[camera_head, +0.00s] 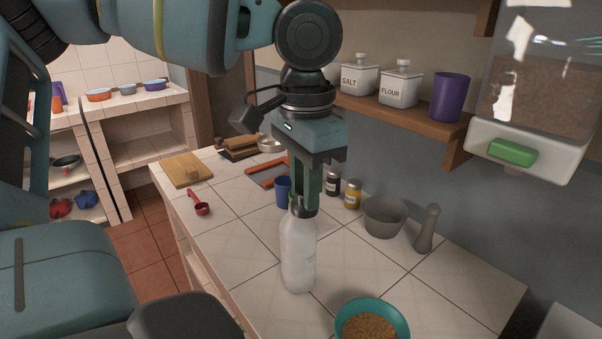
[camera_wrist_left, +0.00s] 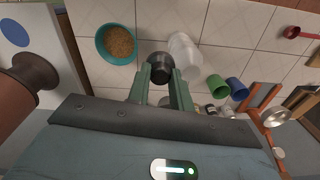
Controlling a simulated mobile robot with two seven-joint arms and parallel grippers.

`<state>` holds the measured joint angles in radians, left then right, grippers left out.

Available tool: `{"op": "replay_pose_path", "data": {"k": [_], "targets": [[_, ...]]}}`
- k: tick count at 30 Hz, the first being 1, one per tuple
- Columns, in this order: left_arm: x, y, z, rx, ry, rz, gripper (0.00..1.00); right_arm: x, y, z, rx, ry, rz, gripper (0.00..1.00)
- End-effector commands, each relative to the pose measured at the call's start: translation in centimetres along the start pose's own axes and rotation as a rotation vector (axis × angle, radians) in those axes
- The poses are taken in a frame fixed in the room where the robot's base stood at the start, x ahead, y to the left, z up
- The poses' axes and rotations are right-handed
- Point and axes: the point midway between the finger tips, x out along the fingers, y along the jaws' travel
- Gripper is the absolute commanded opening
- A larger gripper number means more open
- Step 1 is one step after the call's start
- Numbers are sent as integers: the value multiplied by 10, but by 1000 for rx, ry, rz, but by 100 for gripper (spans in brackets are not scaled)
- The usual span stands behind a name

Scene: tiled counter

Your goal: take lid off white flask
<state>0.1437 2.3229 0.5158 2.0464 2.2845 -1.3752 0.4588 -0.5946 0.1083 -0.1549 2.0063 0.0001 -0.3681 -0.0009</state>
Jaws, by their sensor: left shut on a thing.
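The white flask (camera_head: 298,252) stands upright on the tiled counter in the head view. My left gripper (camera_head: 305,205) points down at its top and is shut on the dark grey lid (camera_head: 297,209). In the left wrist view, the lid (camera_wrist_left: 159,66) sits between the two green fingers of the left gripper (camera_wrist_left: 161,80). The flask (camera_wrist_left: 184,54) shows just right of the lid there, so the two look offset. I cannot tell whether lid and flask still touch. The fingers hide part of the lid. My right gripper is not in view.
A teal bowl of grain (camera_head: 372,321) stands close to the flask. A blue cup (camera_head: 283,189), small jars (camera_head: 352,195), a grey mortar (camera_head: 384,217) and a pestle (camera_head: 428,229) stand behind. A red scoop (camera_head: 198,204) and cutting board (camera_head: 187,170) lie left. A shelf (camera_head: 400,115) overhangs the back.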

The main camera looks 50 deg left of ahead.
Motion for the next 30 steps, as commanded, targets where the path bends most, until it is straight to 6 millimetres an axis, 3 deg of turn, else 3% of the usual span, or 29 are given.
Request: {"op": "replay_pose_path", "data": {"k": [6,12,25,30], "targets": [[-3,42,16,4,-2,-4,1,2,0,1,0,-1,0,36],[-7,69,26,2,1,-3,1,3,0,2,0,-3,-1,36],[-8,85,32,1,0,-1,1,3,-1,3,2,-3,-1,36],[9,84,28,76,-8,-7,1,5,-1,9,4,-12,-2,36]]}}
